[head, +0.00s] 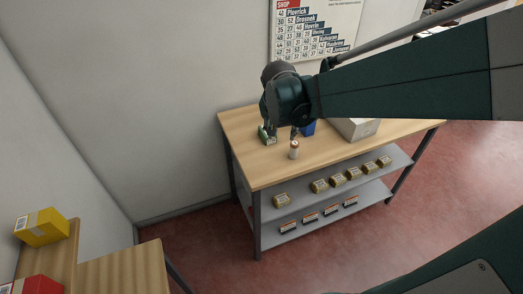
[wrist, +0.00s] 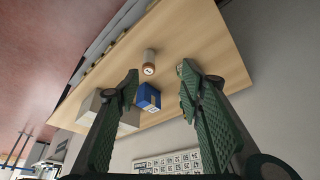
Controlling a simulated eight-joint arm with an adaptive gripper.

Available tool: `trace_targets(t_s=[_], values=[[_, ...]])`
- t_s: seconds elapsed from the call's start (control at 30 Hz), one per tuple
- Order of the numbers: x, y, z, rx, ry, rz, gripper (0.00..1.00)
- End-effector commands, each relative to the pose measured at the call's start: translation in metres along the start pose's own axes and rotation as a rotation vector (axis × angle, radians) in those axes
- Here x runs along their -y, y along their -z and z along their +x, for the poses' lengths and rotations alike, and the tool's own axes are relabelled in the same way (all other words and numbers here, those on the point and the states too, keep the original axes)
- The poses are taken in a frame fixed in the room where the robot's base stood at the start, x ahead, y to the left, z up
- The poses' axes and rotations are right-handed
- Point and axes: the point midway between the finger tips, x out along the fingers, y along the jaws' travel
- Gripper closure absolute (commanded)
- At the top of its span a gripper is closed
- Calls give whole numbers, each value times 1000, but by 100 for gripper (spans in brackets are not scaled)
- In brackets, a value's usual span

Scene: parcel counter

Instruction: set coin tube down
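The coin tube (head: 294,150), a small pale cylinder with a coppery end, stands upright on the wooden counter top near its front edge. It also shows in the wrist view (wrist: 149,62), beyond the fingertips. My gripper (head: 280,136) is over the counter, just behind and left of the tube in the head view. Its two green-padded fingers are spread wide with nothing between them in the wrist view (wrist: 158,74). The tube appears apart from both fingers.
A blue box (head: 308,127) and a pale grey box (head: 357,128) stand on the counter right of my gripper. Several small packages lie on the shelves below (head: 284,212). The counter's left front part is bare. A wall stands behind.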

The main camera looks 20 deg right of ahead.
Motion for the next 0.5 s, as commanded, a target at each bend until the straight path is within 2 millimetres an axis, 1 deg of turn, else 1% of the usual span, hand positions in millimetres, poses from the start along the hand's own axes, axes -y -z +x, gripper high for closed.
trace_targets(t_s=[0.03, 0.2, 0.5], values=[[-1, -6, -8, -3, 12, -22, 62], [-1, -24, -33, -14, 55, -103, 62], [-4, -58, -71, -41, 128, -241, 62]])
